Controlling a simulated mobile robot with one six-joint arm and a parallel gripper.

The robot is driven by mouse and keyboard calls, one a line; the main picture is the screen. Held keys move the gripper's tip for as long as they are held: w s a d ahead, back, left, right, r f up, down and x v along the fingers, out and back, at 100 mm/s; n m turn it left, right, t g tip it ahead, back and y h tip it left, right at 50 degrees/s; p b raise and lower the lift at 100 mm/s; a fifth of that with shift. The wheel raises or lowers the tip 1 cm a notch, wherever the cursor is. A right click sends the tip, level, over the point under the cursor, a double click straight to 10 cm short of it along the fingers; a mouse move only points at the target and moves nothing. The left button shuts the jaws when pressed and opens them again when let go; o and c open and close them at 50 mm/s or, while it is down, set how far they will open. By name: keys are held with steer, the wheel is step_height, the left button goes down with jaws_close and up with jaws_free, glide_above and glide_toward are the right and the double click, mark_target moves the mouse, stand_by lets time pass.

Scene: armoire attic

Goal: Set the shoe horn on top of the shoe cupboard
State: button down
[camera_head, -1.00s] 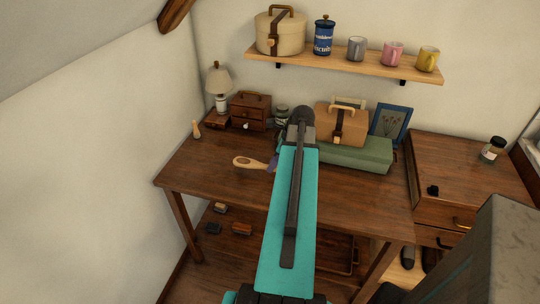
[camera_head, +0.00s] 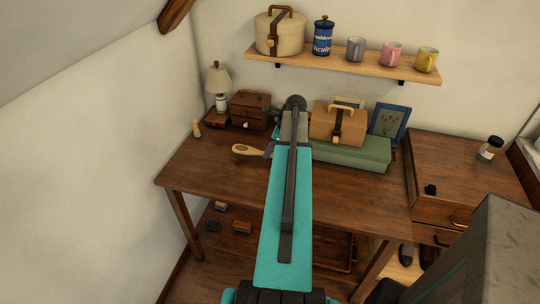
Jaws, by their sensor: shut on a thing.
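The shoe horn (camera_head: 246,150) shows as a pale wooden handle with a hole at its left end and a dark bluish part at its right. It appears over the back left of the wooden table; its height above the top is hard to tell. My gripper (camera_head: 274,143) is mostly hidden behind my teal arm, at the right end of the shoe horn, and is shut on it. The shoe cupboard looks to be the brown wooden cabinet (camera_head: 466,165) right of the table. A jar and a small black thing stand on its top, which has bare room.
The table (camera_head: 360,190) holds a lamp (camera_head: 219,82), a small drawer box (camera_head: 249,110), a green case (camera_head: 350,153) with a tan box (camera_head: 338,122) on it, and a framed picture (camera_head: 389,122). A wall shelf (camera_head: 345,66) with mugs and tins hangs above.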

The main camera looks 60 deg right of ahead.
steer(key=shift+f+p, duration=0.55)
steer(key=shift+f, duration=1.2)
steer(key=shift+f, duration=0.15)
steer(key=c, duration=1.5)
jaws_free()
steer(key=shift+b+v, duration=1.2)
steer(key=shift+v, duration=4.95)
steer(key=shift+w, duration=0.1)
